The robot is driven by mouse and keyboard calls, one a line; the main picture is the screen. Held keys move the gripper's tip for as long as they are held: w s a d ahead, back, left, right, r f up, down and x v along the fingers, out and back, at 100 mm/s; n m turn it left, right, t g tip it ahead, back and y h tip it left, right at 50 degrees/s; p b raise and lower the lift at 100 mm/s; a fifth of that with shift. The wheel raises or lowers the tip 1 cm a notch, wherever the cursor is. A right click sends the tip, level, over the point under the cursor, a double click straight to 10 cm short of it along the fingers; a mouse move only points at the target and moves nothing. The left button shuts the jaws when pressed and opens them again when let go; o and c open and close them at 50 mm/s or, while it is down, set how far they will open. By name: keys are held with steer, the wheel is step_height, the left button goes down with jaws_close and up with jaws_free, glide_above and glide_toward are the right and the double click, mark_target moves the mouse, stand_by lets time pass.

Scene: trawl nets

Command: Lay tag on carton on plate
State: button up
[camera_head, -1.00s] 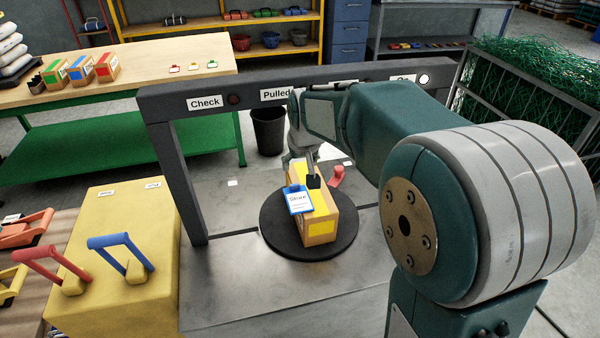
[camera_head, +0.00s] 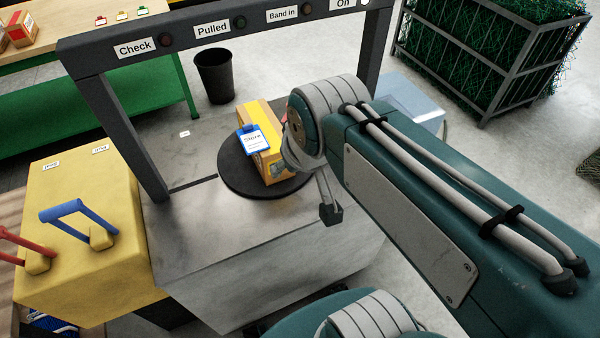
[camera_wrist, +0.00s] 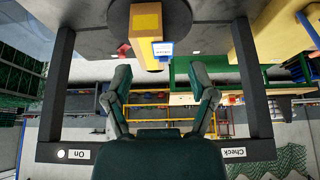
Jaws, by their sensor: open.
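The yellow-topped carton (camera_head: 272,170) stands on the round dark plate (camera_head: 232,179) on the grey metal bench. A blue-and-white tag (camera_head: 255,141) marked "Store" lies on the carton's top, over its edge. The wrist view also shows the carton (camera_wrist: 146,22) on the plate (camera_wrist: 179,15), with the tag (camera_wrist: 163,49) at its edge. My gripper (camera_wrist: 163,85) is open and empty, its two fingers spread wide apart and clear of the carton in the wrist view. In the head view my arm covers part of the carton's right side and the plate.
A dark frame with a labelled crossbar (camera_head: 190,42) spans the bench behind the plate. A yellow box (camera_head: 80,215) with a blue lever (camera_head: 66,210) and a red lever stands at left. A black bin (camera_head: 215,75) stands behind. A red piece (camera_wrist: 124,50) lies near the plate.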

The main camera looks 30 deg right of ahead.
steer(key=s, duration=0.1)
steer(key=s+f, duration=0.1)
steer(key=s, duration=0.1)
steer(key=shift+s+f, duration=0.1)
steer(key=shift+s, duration=0.1)
steer(key=shift+o, duration=0.5)
steer(key=g, duration=0.1)
glide_above(248, 126)
steer(key=s, duration=0.4)
step_height(248, 126, down, 4)
steer(key=shift+s+a+f, duration=0.1)
steer(key=shift+f, duration=0.15)
steer(key=x, duration=1)
steer(key=shift+f, duration=0.35)
